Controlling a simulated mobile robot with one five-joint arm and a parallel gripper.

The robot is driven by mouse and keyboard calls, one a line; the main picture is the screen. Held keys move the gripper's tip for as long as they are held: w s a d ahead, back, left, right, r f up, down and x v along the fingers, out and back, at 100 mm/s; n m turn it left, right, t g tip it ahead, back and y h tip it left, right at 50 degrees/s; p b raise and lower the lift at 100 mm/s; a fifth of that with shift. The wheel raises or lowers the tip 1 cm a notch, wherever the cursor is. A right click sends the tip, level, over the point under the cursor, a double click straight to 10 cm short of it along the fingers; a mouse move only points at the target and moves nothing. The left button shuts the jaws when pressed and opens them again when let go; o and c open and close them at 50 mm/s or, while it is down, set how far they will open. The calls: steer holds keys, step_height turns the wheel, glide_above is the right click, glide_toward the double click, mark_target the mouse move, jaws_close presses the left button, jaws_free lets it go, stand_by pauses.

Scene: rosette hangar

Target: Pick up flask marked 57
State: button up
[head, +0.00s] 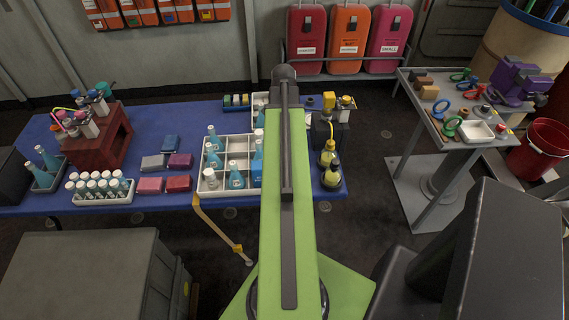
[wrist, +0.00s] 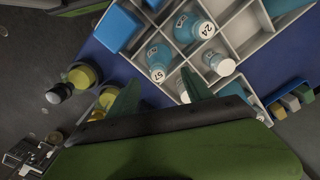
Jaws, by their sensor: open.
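The flask marked 57 (wrist: 158,62) is a light blue bottle in the wrist view, in an outer compartment of a white divided crate (wrist: 240,28). Its label reads upside down. The crate also shows in the head view (head: 200,184), left of my arm, where I cannot tell which flask is 57. My gripper (wrist: 160,92) is open, its two green fingers pointing toward the crate, with flask 57 just beyond and between the fingertips. It appears apart from the flask. The gripper is hidden behind my arm in the head view.
A flask marked 24 (wrist: 195,28) and other blue flasks stand close by in the crate. A blue box (wrist: 118,28) is beside it. Yellow flasks (head: 331,176) stand right of my arm. A red stand (head: 98,140) and a flask rack (head: 104,198) are farther left on the table.

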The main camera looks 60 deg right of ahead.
steer(key=f+b, duration=0.2)
steer(key=f, duration=0.1)
steer(key=f+b, duration=0.3)
steer(key=shift+a+f, duration=0.2)
steer(key=shift+f, duration=0.05)
steer(key=shift+r, duration=0.15)
jaws_close()
stand_by(1.1)
